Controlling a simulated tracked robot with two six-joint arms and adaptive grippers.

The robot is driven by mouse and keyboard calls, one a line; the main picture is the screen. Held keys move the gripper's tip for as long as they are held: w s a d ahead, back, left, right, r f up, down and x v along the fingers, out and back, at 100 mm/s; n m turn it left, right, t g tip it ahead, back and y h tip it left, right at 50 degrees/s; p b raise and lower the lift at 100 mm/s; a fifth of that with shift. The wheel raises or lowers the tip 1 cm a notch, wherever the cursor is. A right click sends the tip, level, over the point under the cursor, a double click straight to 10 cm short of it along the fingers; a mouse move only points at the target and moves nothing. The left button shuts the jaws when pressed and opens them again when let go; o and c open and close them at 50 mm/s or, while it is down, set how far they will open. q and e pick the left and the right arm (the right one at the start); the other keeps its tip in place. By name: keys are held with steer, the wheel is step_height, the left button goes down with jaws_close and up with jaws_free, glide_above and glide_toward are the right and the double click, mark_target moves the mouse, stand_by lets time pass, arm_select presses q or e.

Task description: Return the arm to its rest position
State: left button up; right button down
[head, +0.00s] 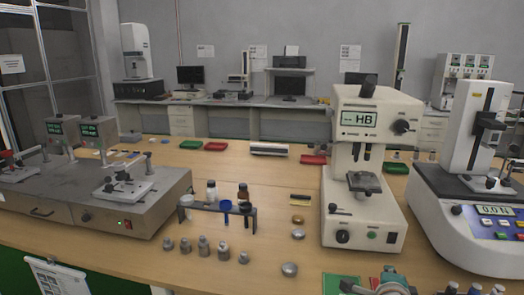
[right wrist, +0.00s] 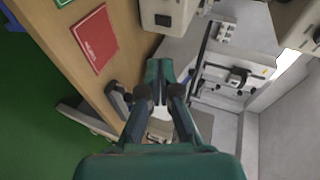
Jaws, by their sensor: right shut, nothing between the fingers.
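My right gripper (right wrist: 158,75) shows in the right wrist view with its teal fingertips together and nothing between them. It appears to be clear of the table, beside the table edge. In the head view, part of my right arm and gripper (head: 385,284) shows at the bottom edge, in front of the hardness tester (head: 368,215). The fingertips are hard to make out there. My left gripper is not in view.
The wooden table (head: 285,172) holds a grey machine (head: 140,200), several metal weights (head: 203,245), a small bottle rack (head: 217,208) and a force tester (head: 472,214). In the right wrist view, a red booklet (right wrist: 93,39) lies on the table, with green floor (right wrist: 40,110) beyond its edge.

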steer(key=s+a+f+n+g+y+p, duration=0.2)
steer(key=s+a+f+n, duration=0.15)
steer(key=f, duration=0.45)
steer(key=s+a+f+n+g+y+p, duration=0.1)
steer(key=s+a+f+n+g+y, duration=0.1)
steer(key=s+f, duration=0.35)
steer(key=s+a+f+n+g+y+p, duration=0.1)
steer(key=s+a+f+n+g+p, duration=0.15)
steer(key=f, duration=0.75)
steer(key=s+a+f+n+g+y, duration=0.2)
steer(key=s+a+n, duration=0.3)
steer(key=s, duration=0.3)
steer(key=s+a+f+n+g+y, duration=0.2)
steer(key=s+a+n, duration=0.3)
steer(key=s, duration=0.4)
steer(key=shift+s+f+n+g+y, duration=0.15)
steer(key=shift+f+n+g+y, duration=0.25)
steer(key=shift+f+n+g, duration=0.35)
steer(key=shift+r, duration=0.15)
